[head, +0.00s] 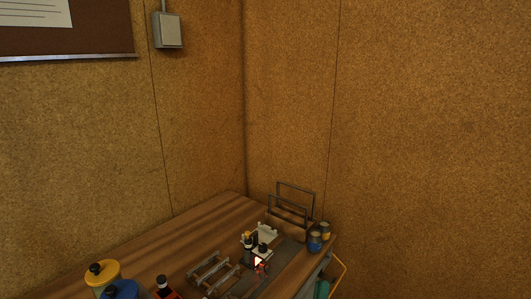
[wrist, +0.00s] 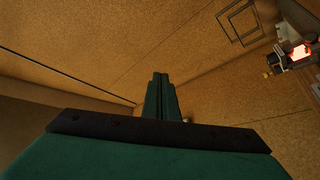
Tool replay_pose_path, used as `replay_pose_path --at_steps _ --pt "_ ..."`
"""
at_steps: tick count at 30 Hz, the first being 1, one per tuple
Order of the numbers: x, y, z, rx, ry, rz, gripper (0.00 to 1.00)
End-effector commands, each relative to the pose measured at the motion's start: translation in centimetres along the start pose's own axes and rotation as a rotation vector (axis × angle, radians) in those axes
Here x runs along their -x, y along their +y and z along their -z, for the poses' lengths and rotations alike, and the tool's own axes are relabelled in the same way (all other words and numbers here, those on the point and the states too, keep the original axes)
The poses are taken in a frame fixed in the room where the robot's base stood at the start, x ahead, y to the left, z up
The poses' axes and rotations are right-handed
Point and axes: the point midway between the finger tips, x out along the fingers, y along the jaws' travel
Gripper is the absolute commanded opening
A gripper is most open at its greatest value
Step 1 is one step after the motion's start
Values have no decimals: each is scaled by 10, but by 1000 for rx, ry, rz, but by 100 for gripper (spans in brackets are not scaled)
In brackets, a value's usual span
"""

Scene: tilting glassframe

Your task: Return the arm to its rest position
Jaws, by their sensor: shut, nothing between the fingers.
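My gripper (wrist: 160,80) shows in the wrist view. Its green fingers are together, with nothing visible between them. It points toward the brown panelled walls and touches nothing that I can see. In the head view I cannot clearly make out my arm or gripper. A dark metal frame (head: 296,185) stands at the far corner of the wooden table (head: 205,222). Thin frame bars (wrist: 221,24) also show at the upper right of the wrist view, apart from my fingers.
A small device with a glowing part (head: 259,262) stands on the table; a red glow (wrist: 301,52) shows in the wrist view. Yellow-lidded (head: 102,272) and blue-lidded (head: 121,289) containers stand at the front left. Small cans (head: 315,241) stand at the right edge. A grey box (head: 168,31) hangs on the wall.

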Motion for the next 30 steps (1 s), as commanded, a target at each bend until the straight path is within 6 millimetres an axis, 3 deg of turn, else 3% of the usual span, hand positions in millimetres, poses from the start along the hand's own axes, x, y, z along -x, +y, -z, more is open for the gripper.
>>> replay_pose_path --at_steps 6,15,23,30 --pt "60 -41 -32 -25 3 176 0" --pt "162 -78 -69 -141 -61 382 0" --pt "260 -93 -87 -304 -181 504 0" --pt "348 -92 -86 -493 -331 546 0"
